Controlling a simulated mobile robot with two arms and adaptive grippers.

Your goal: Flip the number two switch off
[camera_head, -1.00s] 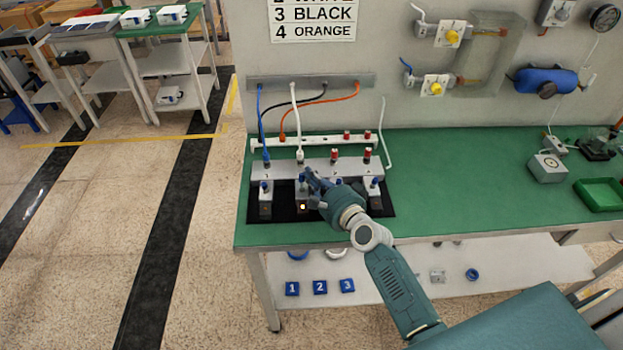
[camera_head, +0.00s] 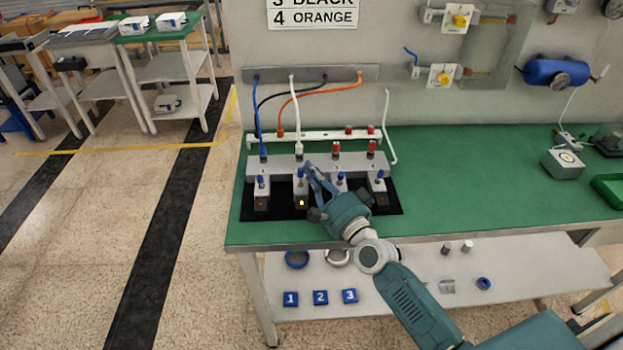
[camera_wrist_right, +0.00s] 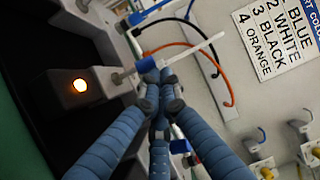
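The number two switch (camera_head: 301,190) is the second from the left in a row of small grey switch boxes with blue-tipped levers. An orange lamp glows on its front, and it also shows lit in the right wrist view (camera_wrist_right: 80,86). Its lever (camera_head: 300,173) stands up. My right gripper (camera_head: 311,172) is just right of this lever, between switches two and three. In the right wrist view its blue fingers (camera_wrist_right: 158,82) converge with their tips close together, and nothing shows held. Contact with the lever cannot be told. My left gripper is not in view.
Switch one (camera_head: 262,192), switch three (camera_head: 341,183) and switch four (camera_head: 379,185) stand beside it on a black mat. Behind is a grey block (camera_head: 320,163) with plugs and cables. The green bench top (camera_head: 460,180) to the right is mostly clear.

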